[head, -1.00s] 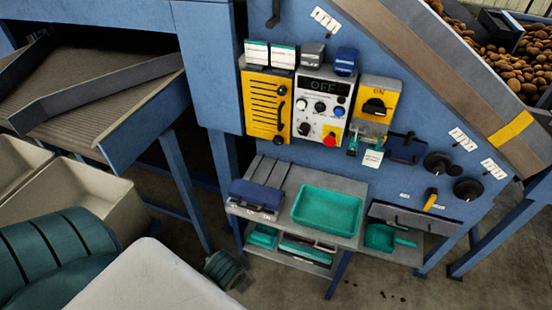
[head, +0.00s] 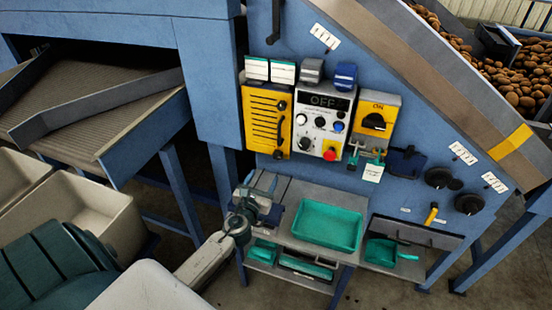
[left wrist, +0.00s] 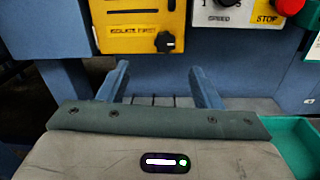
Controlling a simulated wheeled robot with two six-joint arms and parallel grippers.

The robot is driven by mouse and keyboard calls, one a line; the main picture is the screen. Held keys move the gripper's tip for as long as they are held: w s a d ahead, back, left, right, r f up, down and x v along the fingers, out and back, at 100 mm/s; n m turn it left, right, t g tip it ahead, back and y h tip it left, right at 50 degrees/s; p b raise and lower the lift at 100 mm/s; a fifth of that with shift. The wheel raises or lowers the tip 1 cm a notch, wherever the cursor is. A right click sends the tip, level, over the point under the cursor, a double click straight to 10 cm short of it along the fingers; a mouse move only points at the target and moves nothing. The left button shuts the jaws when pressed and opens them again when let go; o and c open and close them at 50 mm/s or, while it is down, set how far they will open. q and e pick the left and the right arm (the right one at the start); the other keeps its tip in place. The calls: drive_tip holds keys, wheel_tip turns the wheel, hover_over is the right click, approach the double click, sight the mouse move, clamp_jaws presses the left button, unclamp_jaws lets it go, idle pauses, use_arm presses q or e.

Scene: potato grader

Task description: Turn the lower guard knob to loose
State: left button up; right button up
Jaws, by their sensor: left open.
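The yellow guard panel (head: 258,120) is on the blue machine wall, left of the control box. Its lower guard knob (head: 278,154) is a small black knob at the panel's bottom right corner. In the left wrist view the knob (left wrist: 165,41) is ahead, beside the words "ISOLATE FIRST", with its pointer tilted up to the right. An upper black knob (head: 281,105) is on the same panel. My left gripper (head: 264,185) is below the panel, above the shelf. In the left wrist view its fingers (left wrist: 158,82) are apart, empty and short of the knob. My right gripper is out of view.
The control box (head: 323,122) with a red stop button (head: 329,154) is right of the panel. The yellow isolator switch (head: 376,120) reads ON. A green tray (head: 328,247) is on the grey shelf, right of my left gripper.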

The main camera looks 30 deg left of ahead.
sight(277, 157)
use_arm(q)
drive_tip(key=shift+m+h, duration=0.3)
drive_tip(key=shift+m, duration=0.5)
drive_tip(key=x, duration=1)
drive_tip(key=shift+w+d+f, duration=0.1)
drive_tip(key=shift+w+d, duration=0.1)
drive_tip(key=shift+w, duration=0.05)
drive_tip(key=shift+w+a, duration=0.1)
drive_tip(key=shift+w, duration=0.4)
drive_tip(key=c, duration=1)
